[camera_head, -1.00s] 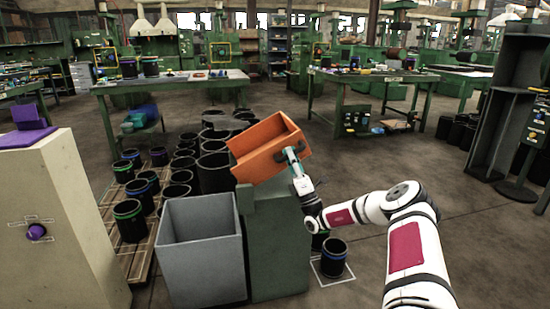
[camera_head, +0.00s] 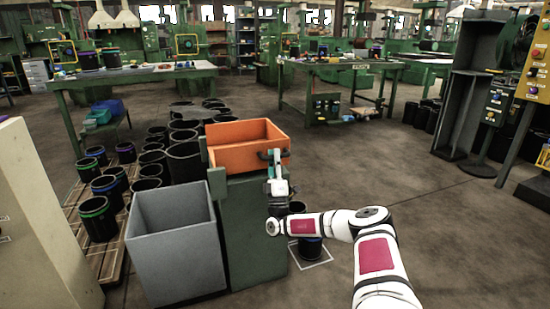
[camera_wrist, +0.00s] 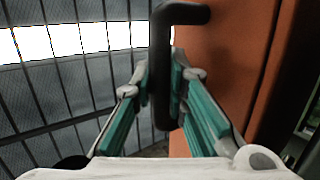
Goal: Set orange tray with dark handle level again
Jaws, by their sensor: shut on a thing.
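The orange tray (camera_head: 232,157) sits on top of the green stand (camera_head: 250,225) in the head view and looks about level, its open side up. Its dark handle (camera_head: 268,155) is on its right side. My gripper (camera_head: 276,165) is at that handle. In the wrist view my gripper (camera_wrist: 164,85) has its teal fingers on either side of the dark handle (camera_wrist: 160,50), shut on it, with the tray's orange wall (camera_wrist: 225,60) close behind to the right. The tray's underside is hidden.
A grey open bin (camera_head: 175,245) stands left of the stand. Several black sleeves (camera_head: 183,160) stand behind and on a pallet at the left. One black sleeve (camera_head: 309,247) stands on a marked square right of the stand.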

